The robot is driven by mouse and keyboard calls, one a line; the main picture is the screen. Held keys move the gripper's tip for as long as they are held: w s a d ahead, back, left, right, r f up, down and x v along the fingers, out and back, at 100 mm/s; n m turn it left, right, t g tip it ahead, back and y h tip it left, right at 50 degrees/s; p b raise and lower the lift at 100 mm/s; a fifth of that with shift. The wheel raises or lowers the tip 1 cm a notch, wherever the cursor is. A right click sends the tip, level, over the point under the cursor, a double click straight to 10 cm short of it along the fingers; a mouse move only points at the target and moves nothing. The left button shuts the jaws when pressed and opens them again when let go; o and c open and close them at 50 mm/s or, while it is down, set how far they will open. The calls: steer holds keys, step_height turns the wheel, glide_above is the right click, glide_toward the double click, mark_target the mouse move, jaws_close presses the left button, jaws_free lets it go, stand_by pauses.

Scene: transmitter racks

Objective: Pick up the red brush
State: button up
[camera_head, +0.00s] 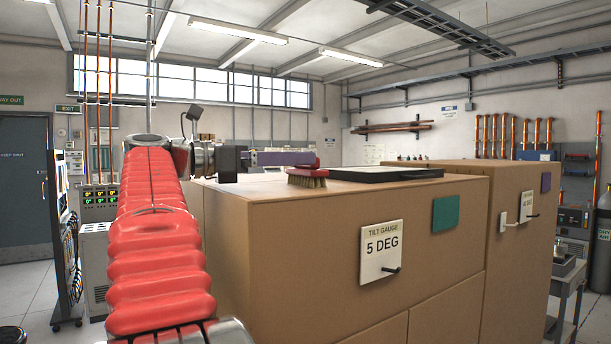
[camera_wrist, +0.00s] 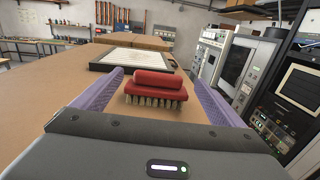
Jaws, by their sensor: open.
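The red brush (camera_wrist: 155,86) has a red back and pale bristles. It rests bristles down on the flat top of the brown cabinet (camera_head: 340,215). In the wrist view it lies between the two purple fingers of my gripper (camera_wrist: 160,92), towards their tips, with gaps on both sides. My gripper is open and not touching it there. In the head view the brush (camera_head: 307,178) shows at the end of my gripper (camera_head: 300,160), partly hidden behind a finger. The fingers are level and low over the cabinet top.
A black-framed panel with a white face (camera_wrist: 134,61) lies just beyond the brush; it also shows in the head view (camera_head: 375,174). A tilt gauge plate (camera_head: 381,250) and a green square (camera_head: 446,213) are on the cabinet front. Equipment racks (camera_wrist: 235,70) stand at right in the wrist view.

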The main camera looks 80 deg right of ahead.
steer(key=shift+x, duration=2.6)
steer(key=shift+w, duration=0.1)
steer(key=shift+c, duration=0.2)
steer(key=c, duration=1.1)
steer(key=shift+r, duration=0.1)
steer(key=shift+d+r, duration=0.1)
steer(key=shift+r, duration=4.75)
